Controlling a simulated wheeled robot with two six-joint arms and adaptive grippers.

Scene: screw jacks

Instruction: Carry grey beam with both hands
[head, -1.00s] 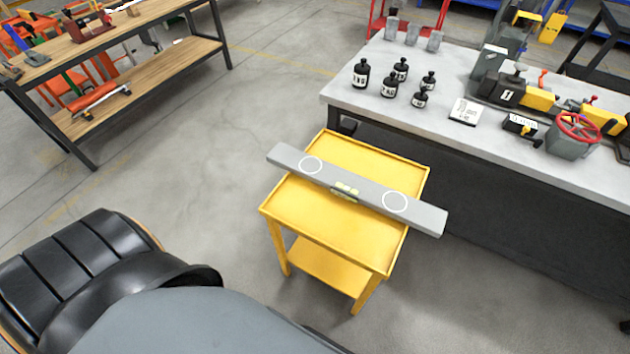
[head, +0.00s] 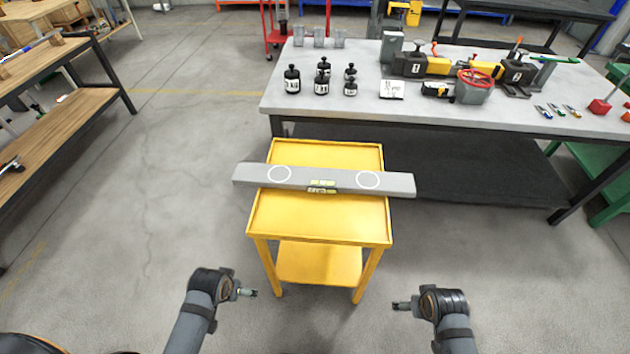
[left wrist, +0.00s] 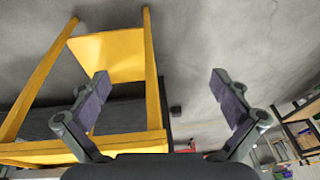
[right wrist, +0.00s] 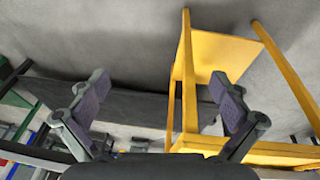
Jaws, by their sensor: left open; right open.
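The grey beam (head: 325,181) lies across the top of a yellow cart (head: 320,228), with both ends sticking out past the cart's sides. It has two white circles and a small yellow-green level at its middle. My left gripper (head: 250,293) is in front of the cart, to its left, lower than the beam and apart from it. In the left wrist view its fingers (left wrist: 168,90) are spread and empty. My right gripper (head: 398,306) is in front of the cart, to its right, and its fingers (right wrist: 166,92) are also spread and empty. The beam is not visible in either wrist view.
A grey-topped workbench (head: 450,108) stands behind the cart, with black bottles (head: 323,78), screw jacks and a red handwheel (head: 475,80) on it. A wooden bench (head: 50,95) stands at the left. The floor left of the cart is clear.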

